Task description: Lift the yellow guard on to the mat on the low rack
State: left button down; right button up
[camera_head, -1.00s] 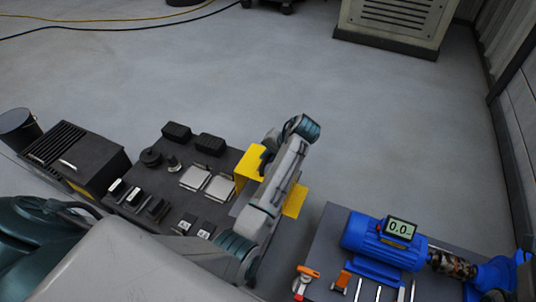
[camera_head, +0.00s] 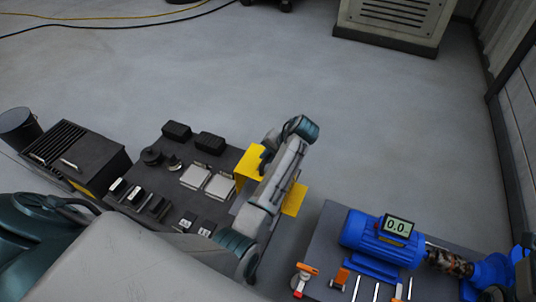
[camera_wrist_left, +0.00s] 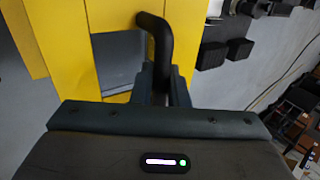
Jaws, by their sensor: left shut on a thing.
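The yellow guard (camera_head: 249,166) is a bent yellow sheet with a window and a black handle (camera_wrist_left: 157,40). In the head view my left arm crosses in front of it and hides its middle; a second yellow part shows right of the arm. My left gripper (camera_head: 268,152) is at the guard's upper side. In the left wrist view its fingers (camera_wrist_left: 160,84) are shut on the black handle, with the yellow frame (camera_wrist_left: 107,14) just beyond. The guard overlaps the right end of the dark rack top (camera_head: 217,153) in the picture; contact is unclear. I cannot pick out the mat. My right gripper is not seen.
The rack top carries black blocks (camera_head: 210,142), pale square plates (camera_head: 220,185) and small parts. At right, a bench holds a blue motor (camera_head: 368,236) with a display (camera_head: 398,226). A black slatted box (camera_head: 92,160) stands left. Open floor lies beyond.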

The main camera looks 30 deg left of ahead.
pick_arm(q)
jog(key=shift+f+p, duration=0.35)
jog(key=shift+p, duration=0.1)
dwell(0.6)
jog(key=c, duration=0.9)
grip_release()
jog(key=shift+o, duration=0.2)
jog(key=shift+f, duration=0.1)
